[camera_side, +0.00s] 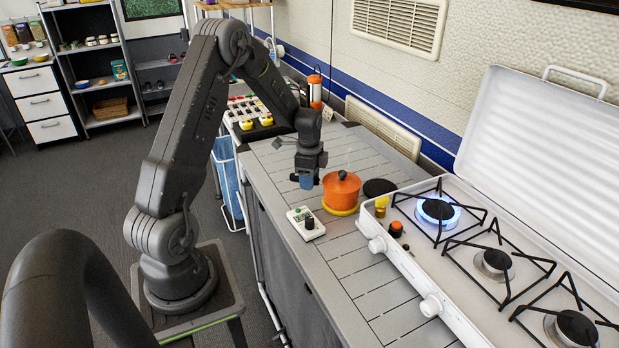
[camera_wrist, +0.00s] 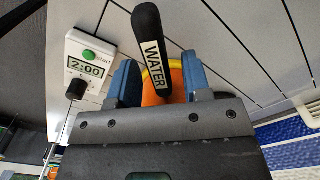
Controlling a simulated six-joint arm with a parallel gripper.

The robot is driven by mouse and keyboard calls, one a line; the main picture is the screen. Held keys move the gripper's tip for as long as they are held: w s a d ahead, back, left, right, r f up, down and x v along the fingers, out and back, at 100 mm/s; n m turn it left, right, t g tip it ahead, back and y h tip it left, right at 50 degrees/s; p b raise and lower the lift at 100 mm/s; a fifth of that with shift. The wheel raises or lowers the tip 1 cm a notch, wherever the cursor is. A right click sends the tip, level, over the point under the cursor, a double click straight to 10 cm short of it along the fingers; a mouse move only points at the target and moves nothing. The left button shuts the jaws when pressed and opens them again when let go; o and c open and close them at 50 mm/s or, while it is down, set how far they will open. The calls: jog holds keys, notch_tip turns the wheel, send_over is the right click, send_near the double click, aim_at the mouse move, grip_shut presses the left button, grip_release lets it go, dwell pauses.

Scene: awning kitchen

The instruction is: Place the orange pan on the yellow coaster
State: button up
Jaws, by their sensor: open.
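The orange pan (camera_side: 341,188) stands upright on the yellow coaster (camera_side: 341,211) on the grey counter, in the side view. The coaster's yellow rim shows beneath the pan. My gripper (camera_side: 307,183) is just left of the pan, with its blue fingers pointing down. In the wrist view, my gripper (camera_wrist: 158,65) is open, with one blue finger on each side of the pan's black handle, labelled WATER (camera_wrist: 149,40). A little orange of the pan (camera_wrist: 154,97) shows behind the handle. I cannot tell whether a finger touches the handle.
A white timer (camera_side: 305,223) reading 2:00 lies left of the pan. A black disc (camera_side: 380,187) lies behind it. A yellow shaker (camera_side: 381,205) and a small orange-topped jar (camera_side: 396,229) stand beside the white stove (camera_side: 408,268), whose far burner has a blue flame (camera_side: 438,210). The front counter is clear.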

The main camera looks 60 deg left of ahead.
notch_tip(320, 180, up, 12)
jog(key=s+d+r+n+t, duration=0.1)
jog(key=s+d+r+n, duration=0.1)
jog(key=d+r, duration=0.4)
jog(key=s+d+r+n+t, duration=0.1)
jog(key=s+d+r, duration=0.15)
jog(key=d, duration=0.55)
jog(key=s+d+r+n+t, duration=0.2)
jog(key=s+d+n, duration=0.3)
jog(key=s+d, duration=0.7)
jog(key=shift+s+d+n+t, duration=0.25)
jog(key=shift+d+n+t, duration=0.05)
jog(key=shift+d+t, duration=0.5)
jog(key=shift+o, duration=0.2)
dwell(0.6)
